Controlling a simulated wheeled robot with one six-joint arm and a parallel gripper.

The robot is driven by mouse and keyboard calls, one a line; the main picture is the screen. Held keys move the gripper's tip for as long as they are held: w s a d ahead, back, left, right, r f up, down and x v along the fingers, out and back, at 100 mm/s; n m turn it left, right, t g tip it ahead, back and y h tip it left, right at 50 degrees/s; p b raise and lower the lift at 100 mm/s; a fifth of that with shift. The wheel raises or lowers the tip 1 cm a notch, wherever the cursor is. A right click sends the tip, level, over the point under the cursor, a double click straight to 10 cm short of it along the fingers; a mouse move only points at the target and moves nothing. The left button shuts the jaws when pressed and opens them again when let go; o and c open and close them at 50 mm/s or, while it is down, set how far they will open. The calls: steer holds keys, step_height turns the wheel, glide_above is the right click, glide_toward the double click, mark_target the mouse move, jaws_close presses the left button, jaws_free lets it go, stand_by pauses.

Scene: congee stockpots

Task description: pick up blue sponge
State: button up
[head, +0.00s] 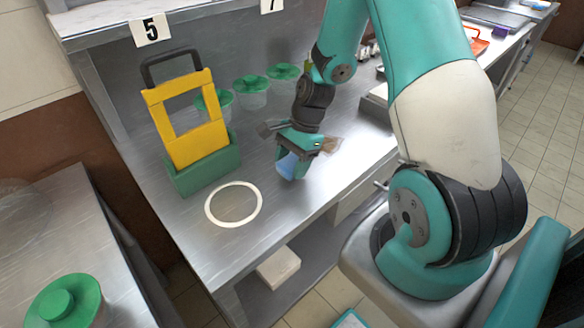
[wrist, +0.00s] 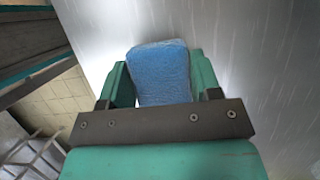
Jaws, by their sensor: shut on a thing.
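The blue sponge (wrist: 160,72) is between the two green fingers of my gripper (wrist: 160,85) in the wrist view, and the fingers are shut on it. In the head view my gripper (head: 293,167) is over the steel counter, near its front edge, with a bit of the blue sponge (head: 287,165) showing between the fingers. Most of the sponge is hidden there by the fingers. I cannot tell whether the sponge touches the counter.
A white ring (head: 209,207) lies on the counter left of my gripper. A yellow frame (head: 160,128) with a dark handle stands in a green base (head: 205,172). Several green-lidded tubs (head: 251,92) stand behind. A white block (head: 278,267) sits on the lower shelf.

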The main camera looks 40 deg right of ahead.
mark_target(291, 161)
step_height(291, 161, up, 18)
steer(key=p, duration=0.1)
steer(key=shift+f, duration=0.1)
steer(key=shift+o, duration=0.8)
steer(key=shift+w+d, duration=0.1)
